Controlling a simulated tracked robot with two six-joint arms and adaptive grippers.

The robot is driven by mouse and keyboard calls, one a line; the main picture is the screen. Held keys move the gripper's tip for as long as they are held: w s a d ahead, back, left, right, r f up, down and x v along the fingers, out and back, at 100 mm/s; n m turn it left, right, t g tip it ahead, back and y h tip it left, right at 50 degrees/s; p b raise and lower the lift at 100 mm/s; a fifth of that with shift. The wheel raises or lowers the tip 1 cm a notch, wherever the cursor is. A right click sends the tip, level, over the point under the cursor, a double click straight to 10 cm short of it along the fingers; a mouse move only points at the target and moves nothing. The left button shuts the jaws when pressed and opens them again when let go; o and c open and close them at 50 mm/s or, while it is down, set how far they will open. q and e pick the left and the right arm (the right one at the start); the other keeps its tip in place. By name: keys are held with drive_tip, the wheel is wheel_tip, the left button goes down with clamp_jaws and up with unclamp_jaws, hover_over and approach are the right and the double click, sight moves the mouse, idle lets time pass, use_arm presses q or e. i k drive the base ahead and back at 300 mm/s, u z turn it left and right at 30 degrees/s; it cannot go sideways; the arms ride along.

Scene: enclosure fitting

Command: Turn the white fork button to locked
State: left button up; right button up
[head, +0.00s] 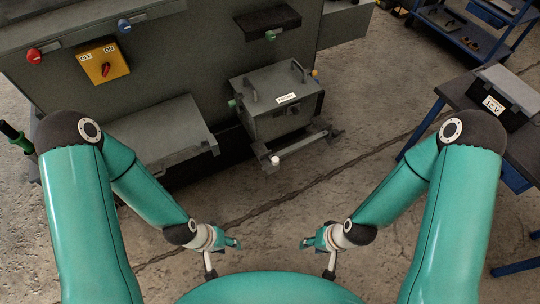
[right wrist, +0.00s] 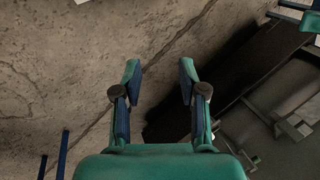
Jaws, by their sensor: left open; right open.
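The white fork button (head: 275,160) is a small white knob at the front left end of the fork-like bracket (head: 305,146) under a grey box (head: 280,100). It is too small in the head view to tell whether it is turned to locked. My left gripper (head: 225,257) is open and empty, low in the picture and well apart from the button. My right gripper (head: 315,259) is open and empty, also apart from the button. In the right wrist view its two fingers (right wrist: 160,72) stand apart with bare floor between them.
A large grey cabinet (head: 150,70) carries a yellow OFF/ON switch plate (head: 104,63), a red knob (head: 33,55) and a blue knob (head: 124,25). A grey ledge (head: 165,135) juts out at left. A blue-legged table (head: 465,92) stands at right. The concrete floor (head: 265,205) between is clear.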

sight(275, 160)
drive_tip(key=z, duration=0.25)
drive_tip(key=i, duration=0.45)
drive_tip(key=u, duration=1.2)
drive_tip(key=k, duration=1)
drive_tip(key=z, duration=0.55)
drive_tip(key=i, duration=1)
drive_tip(key=z, duration=0.05)
